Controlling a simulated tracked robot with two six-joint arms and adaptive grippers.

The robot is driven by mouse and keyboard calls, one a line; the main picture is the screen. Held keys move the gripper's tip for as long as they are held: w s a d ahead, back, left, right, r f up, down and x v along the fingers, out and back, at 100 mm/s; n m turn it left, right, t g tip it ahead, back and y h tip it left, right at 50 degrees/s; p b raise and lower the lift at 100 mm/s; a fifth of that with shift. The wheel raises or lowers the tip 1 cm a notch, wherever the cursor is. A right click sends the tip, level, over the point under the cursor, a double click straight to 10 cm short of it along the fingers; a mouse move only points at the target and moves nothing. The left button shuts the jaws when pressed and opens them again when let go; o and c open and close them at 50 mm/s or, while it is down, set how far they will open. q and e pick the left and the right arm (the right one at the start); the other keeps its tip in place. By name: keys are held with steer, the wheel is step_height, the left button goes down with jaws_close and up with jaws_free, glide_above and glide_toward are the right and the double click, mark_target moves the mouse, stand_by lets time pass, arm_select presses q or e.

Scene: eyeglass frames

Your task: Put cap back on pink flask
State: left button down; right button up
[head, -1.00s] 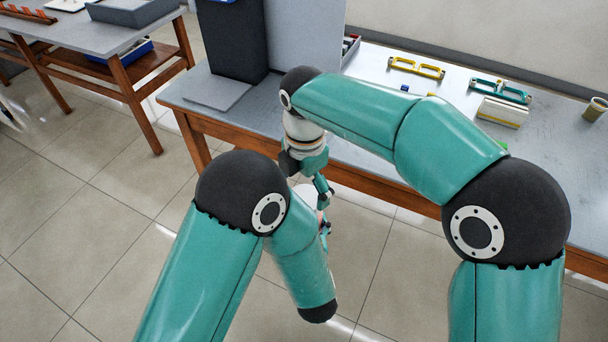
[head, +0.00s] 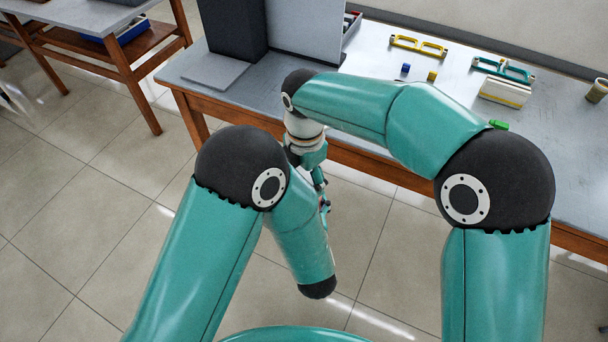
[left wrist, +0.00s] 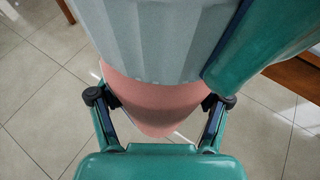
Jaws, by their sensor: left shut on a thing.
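In the left wrist view my left gripper (left wrist: 158,99) has its two dark-padded fingers on either side of the pink flask (left wrist: 155,112) and is shut on it. A pale grey ribbed piece (left wrist: 155,40), which looks like the cap, covers the upper part of the pink surface. I cannot tell whether it is seated or only in front. A teal part, perhaps of my right gripper, is beside it at the right. In the head view my right gripper (head: 320,188) points down in front of the table, mostly hidden; its jaws are unclear. My left gripper is hidden there behind my forearm.
The grey table (head: 375,85) holds yellow frames (head: 418,46), teal frames (head: 503,69), a white-and-yellow box (head: 504,92), small blue (head: 405,69) and green (head: 498,125) blocks, and a cup (head: 597,90). Tiled floor is clear in front.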

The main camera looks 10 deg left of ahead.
steer(key=c, duration=0.3)
steer(key=m, duration=0.3)
steer(key=shift+m, duration=0.3)
steer(key=o, duration=1.3)
steer(key=shift+r, duration=0.15)
